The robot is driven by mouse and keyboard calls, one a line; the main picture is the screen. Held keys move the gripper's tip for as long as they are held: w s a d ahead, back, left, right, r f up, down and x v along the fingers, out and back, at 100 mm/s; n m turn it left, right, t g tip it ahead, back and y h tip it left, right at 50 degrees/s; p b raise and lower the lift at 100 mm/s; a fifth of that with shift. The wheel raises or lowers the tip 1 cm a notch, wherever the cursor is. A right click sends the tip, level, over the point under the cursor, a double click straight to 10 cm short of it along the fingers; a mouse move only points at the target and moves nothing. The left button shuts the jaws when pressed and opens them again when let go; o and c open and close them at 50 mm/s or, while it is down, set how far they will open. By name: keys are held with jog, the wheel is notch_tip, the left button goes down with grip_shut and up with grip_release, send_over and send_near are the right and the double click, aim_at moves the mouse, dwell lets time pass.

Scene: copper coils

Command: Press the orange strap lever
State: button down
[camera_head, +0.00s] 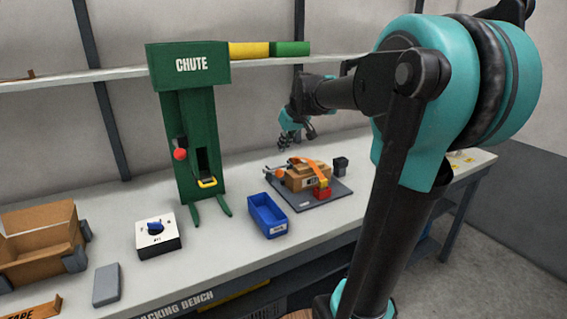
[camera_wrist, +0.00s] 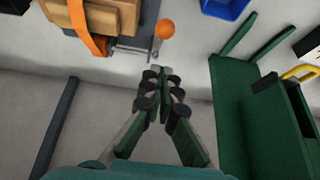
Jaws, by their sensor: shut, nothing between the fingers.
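The orange strap lever shows in the wrist view as a round orange knob (camera_wrist: 165,29) on a thin grey arm beside the strapped package. In the head view the small orange knob (camera_head: 267,170) is at the left side of the package. An orange strap (camera_head: 316,166) runs over the cardboard package (camera_head: 296,179), which sits on a dark board (camera_head: 325,196). My gripper (camera_wrist: 161,72) is shut and empty, with its fingertips just short of the knob in the wrist picture and apart from it. In the head view my gripper (camera_head: 296,139) is above and behind the package.
A green chute (camera_head: 183,130) with a red-knobbed lever (camera_head: 180,154) stands left of the package. A blue bin (camera_head: 268,216) is in front. A dark cup (camera_head: 341,165) stands behind right. A white box with a blue dial (camera_head: 158,236) is nearer. Bare bench lies between chute and board.

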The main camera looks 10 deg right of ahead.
jog(key=shift+n+g+h, duration=0.7)
jog(key=shift+n+g, duration=0.1)
jog(key=shift+n, duration=0.1)
jog(key=w+a+r, duration=0.1)
jog(key=r, duration=0.1)
jog(key=w+a+r, duration=0.1)
jog(key=w+a, duration=0.1)
jog(key=shift+a+r, duration=0.1)
jog(key=shift+r, duration=0.3)
jog(key=shift+f, duration=0.1)
notch_tip(320, 180, down, 12)
jog(key=shift+w+d+r, duration=0.25)
jog(key=shift+d, duration=0.2)
